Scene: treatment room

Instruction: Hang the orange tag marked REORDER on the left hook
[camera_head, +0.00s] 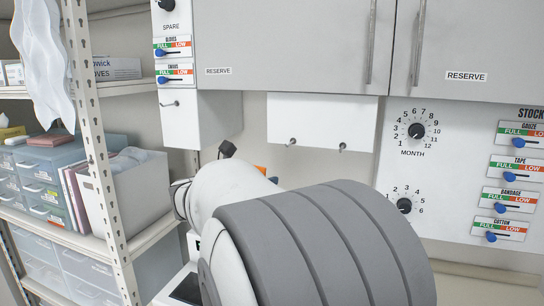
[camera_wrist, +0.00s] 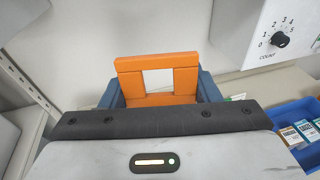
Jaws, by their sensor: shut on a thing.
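The orange tag (camera_wrist: 158,62) has a squarish opening and stands up between the blue-grey fingers of my gripper (camera_wrist: 158,90) in the wrist view. My gripper is shut on it. No lettering shows on the side I see. In the head view only a small orange corner of the tag (camera_head: 261,169) shows past my arm, which hides the rest. The white panel (camera_head: 322,115) on the wall bears a left hook (camera_head: 291,142) and a right hook (camera_head: 342,147). Both look bare. The tag appears lower than the left hook and apart from it.
A white box (camera_head: 190,125) with its own small hook stands left of the panel. Grey cabinets (camera_head: 285,45) hang above. A dial panel (camera_head: 455,170) is on the right. A shelf post (camera_head: 100,150) stands left. A blue bin (camera_wrist: 295,125) with small boxes lies right in the wrist view.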

